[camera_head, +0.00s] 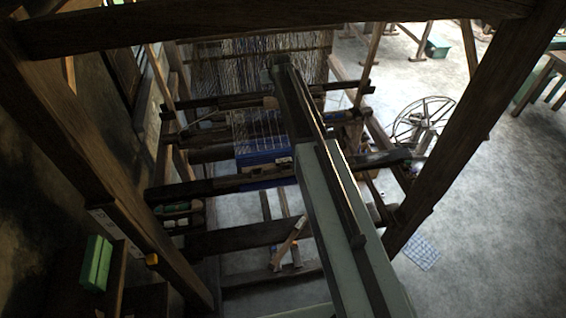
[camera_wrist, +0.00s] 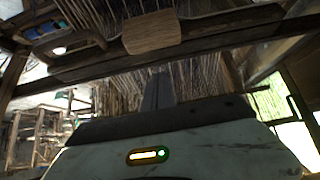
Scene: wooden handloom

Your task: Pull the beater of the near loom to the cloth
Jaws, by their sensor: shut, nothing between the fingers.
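In the head view the near loom's beater (camera_head: 222,100) appears as dark crossbars with a small brown wooden piece at mid-span. Pale warp threads (camera_head: 258,124) run from it to the blue cloth (camera_head: 262,157), which lies nearer to me. My arm crosses over the cloth and the beater, hiding part of both; its fingertips are not clear there. In the wrist view my gripper (camera_wrist: 158,90) is shut and empty. Its fingers point at a dark crossbar (camera_wrist: 215,45) with a light wooden block (camera_wrist: 152,32). I cannot tell whether they touch it.
Dark loom posts and a front beam (camera_head: 225,184) frame the space around my arm. A spinning wheel (camera_head: 424,120) stands to the right, and a green box (camera_head: 96,263) is at lower left. Open floor (camera_head: 490,210) lies on the right.

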